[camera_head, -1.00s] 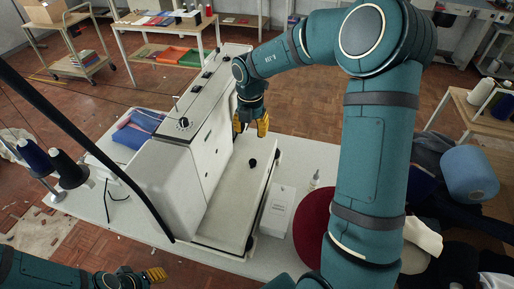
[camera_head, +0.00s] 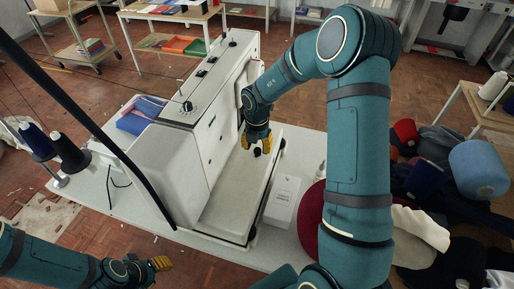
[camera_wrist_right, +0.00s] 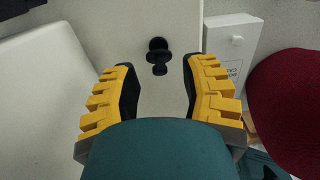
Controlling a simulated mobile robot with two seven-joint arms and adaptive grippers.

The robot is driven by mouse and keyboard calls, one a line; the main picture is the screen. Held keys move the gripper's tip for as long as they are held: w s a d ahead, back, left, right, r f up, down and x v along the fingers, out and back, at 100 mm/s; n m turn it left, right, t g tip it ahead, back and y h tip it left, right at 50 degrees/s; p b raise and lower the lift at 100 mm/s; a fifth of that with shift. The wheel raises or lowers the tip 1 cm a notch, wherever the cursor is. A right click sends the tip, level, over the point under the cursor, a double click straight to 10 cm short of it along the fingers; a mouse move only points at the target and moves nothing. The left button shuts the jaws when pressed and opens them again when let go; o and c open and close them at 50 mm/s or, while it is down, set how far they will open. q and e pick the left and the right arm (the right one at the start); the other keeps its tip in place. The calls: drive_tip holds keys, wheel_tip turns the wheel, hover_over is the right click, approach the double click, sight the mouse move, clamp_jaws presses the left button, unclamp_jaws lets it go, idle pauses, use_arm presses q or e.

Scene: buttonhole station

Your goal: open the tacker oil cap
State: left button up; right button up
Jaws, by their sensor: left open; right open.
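The white tacker machine (camera_head: 165,165) stands on the table, with a long pale bed at its right side. A small black oil cap (camera_wrist_right: 158,50) stands on the bed; in the head view the cap (camera_head: 257,152) shows just below my right gripper. My right gripper (camera_head: 257,141) is open above the bed. In the right wrist view its yellow fingers (camera_wrist_right: 158,75) are apart, with the cap between and just beyond the tips, and nothing is held. My left gripper (camera_head: 161,264) is open and empty at lower left, off the table's front edge.
A small white box (camera_head: 283,200) lies right of the bed, beside a dark red round piece (camera_head: 309,222). Thread cones (camera_head: 68,152) stand at left. A heap of clothes and a blue roll (camera_head: 478,168) lie at right.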

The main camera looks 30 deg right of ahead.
drive_tip(key=shift+f, duration=0.35)
clamp_jaws()
